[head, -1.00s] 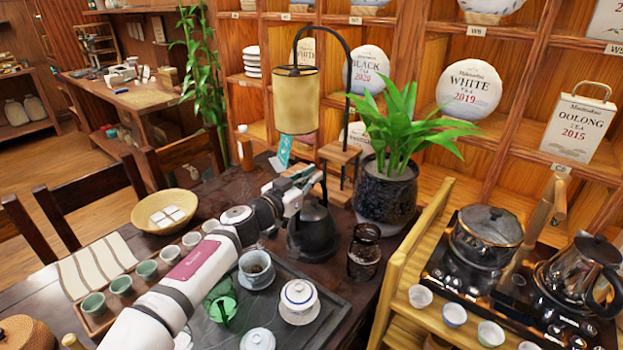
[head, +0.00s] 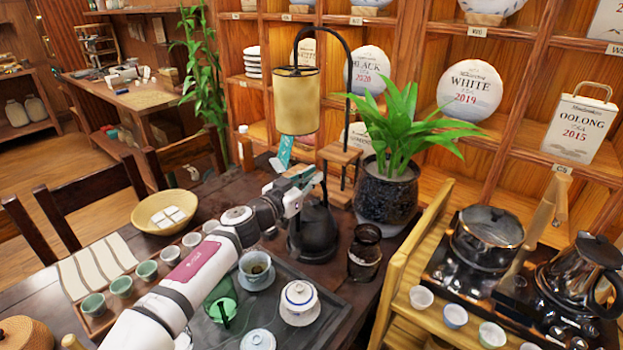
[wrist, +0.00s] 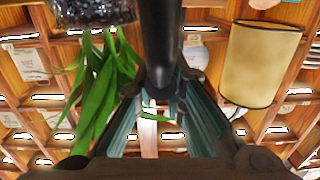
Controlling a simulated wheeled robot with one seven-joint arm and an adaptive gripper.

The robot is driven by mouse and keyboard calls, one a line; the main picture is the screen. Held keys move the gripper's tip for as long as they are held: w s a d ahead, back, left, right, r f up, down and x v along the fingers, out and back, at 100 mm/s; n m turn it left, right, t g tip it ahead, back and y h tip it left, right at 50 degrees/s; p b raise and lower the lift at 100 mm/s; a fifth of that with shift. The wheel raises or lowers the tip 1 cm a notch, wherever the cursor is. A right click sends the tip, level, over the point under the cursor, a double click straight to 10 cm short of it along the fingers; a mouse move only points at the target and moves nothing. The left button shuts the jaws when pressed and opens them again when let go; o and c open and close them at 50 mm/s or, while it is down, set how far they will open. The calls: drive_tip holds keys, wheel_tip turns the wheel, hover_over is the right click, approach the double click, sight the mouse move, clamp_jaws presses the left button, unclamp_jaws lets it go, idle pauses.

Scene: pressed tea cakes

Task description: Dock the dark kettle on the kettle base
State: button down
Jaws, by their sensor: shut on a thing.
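The dark kettle (head: 318,233) stands upright near the middle of the head view, behind the tea tray. My gripper (head: 312,182) is at the top of the kettle, shut on its handle. In the wrist view a dark bar, which looks like the handle (wrist: 161,45), runs between the fingers of my gripper (wrist: 160,100). The dark kettle base (head: 297,256) shows as a low rim under the kettle's lower left. The kettle hides most of it, and I cannot tell whether the two touch.
A dark glass jar (head: 364,254) stands close right of the kettle. A potted plant (head: 386,196) and a hanging lamp (head: 296,100) are behind. The tea tray (head: 262,318) with a lidded white cup (head: 299,297) is in front. A wooden stand (head: 392,290) is at right.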

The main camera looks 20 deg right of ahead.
drive_tip(key=shift+f, duration=0.4)
drive_tip(key=c, duration=1.9)
unclamp_jaws()
drive_tip(key=shift+f, duration=0.15)
drive_tip(key=shift+a, duration=0.15)
drive_tip(key=shift+p+v, duration=0.55)
drive_tip(key=shift+v, duration=4.85)
drive_tip(key=shift+s, duration=0.1)
